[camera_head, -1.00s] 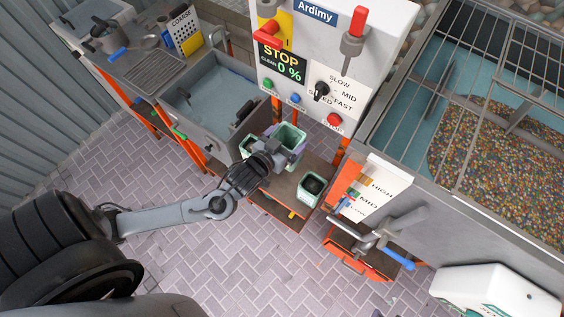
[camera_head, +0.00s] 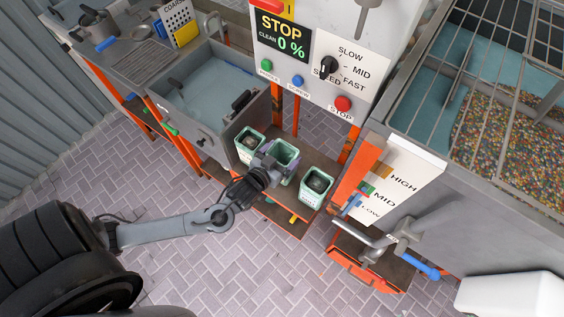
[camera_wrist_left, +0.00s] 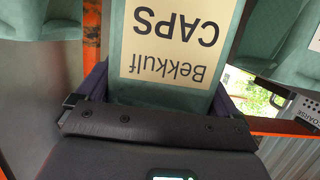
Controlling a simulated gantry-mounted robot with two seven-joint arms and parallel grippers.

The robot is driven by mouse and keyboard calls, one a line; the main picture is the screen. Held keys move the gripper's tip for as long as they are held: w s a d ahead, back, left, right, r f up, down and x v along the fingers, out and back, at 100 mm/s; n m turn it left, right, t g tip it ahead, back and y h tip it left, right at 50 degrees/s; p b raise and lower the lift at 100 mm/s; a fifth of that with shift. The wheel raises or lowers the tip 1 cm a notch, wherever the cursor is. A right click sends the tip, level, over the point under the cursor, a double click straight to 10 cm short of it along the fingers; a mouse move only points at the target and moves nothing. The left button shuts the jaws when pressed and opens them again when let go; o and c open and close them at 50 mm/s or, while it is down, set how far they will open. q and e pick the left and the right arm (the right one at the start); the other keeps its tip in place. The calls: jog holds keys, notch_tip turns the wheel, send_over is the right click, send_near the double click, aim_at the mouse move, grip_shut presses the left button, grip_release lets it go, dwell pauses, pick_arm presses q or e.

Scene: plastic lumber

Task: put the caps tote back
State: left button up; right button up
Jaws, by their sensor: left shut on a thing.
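The caps tote is a green open-topped bin whose cream label reads "Bekkulf CAPS". In the head view the caps tote (camera_head: 284,153) is between two other green totes at the low shelf (camera_head: 296,212). My left gripper (camera_head: 268,165) is shut on it from the near left side. In the left wrist view the label of the caps tote (camera_wrist_left: 180,40) fills the middle, between the fingers. I cannot tell whether the tote's bottom touches the shelf. My right gripper is not in view.
A green tote (camera_head: 248,145) stands left of the caps tote and another (camera_head: 315,188) stands to its right, both close by. The control panel (camera_head: 310,50) rises behind. A sink (camera_head: 205,90) is at the left, and a handled valve (camera_head: 390,242) is at the right.

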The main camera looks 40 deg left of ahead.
aim_at(288, 155)
pick_arm(q)
jog(key=shift+f+b, duration=0.45)
jog(key=shift+f, duration=1.7)
jog(key=o, duration=1.4)
jog(key=s+d+r+m+g+h+p, duration=0.1)
jog(key=s+d+r+g, duration=0.2)
jog(key=s, duration=0.6)
jog(key=s+d+r+m+g+h, duration=0.1)
jog(key=s+d+r+m+g, duration=0.1)
jog(key=s+g, duration=0.5)
jog(key=shift+s+d+r+m+g+p, duration=0.3)
jog(key=shift+s+d+r+g+p, duration=0.15)
jog(key=shift+s+d, duration=0.7)
